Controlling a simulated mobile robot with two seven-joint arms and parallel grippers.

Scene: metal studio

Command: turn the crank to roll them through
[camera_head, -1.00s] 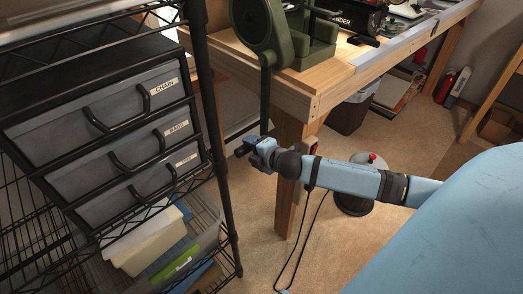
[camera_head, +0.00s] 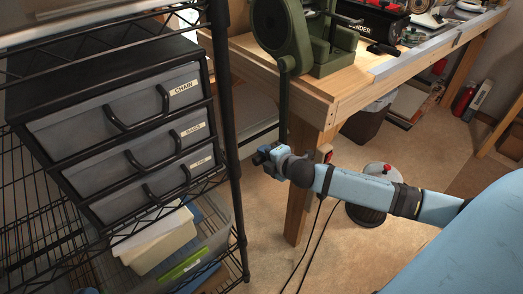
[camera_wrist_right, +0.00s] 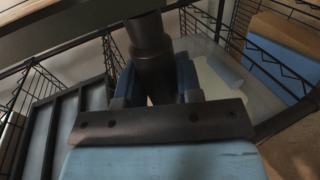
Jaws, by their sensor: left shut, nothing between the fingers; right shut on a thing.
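The green machine (camera_head: 326,50) stands on the wooden workbench at the near corner. Its round side housing (camera_head: 279,28) faces me. A dark crank arm (camera_head: 284,106) hangs almost straight down from it, past the bench edge. My right gripper (camera_head: 266,156) is shut at the crank's lower end. In the right wrist view, a dark round crank handle (camera_wrist_right: 149,45) stands between the blue fingers (camera_wrist_right: 157,88). The fingers hide part of the handle.
A black wire shelf with labelled drawers (camera_head: 130,110) stands close on the left, its post (camera_head: 230,150) near my right gripper. The bench leg (camera_head: 299,195) is just behind that gripper.

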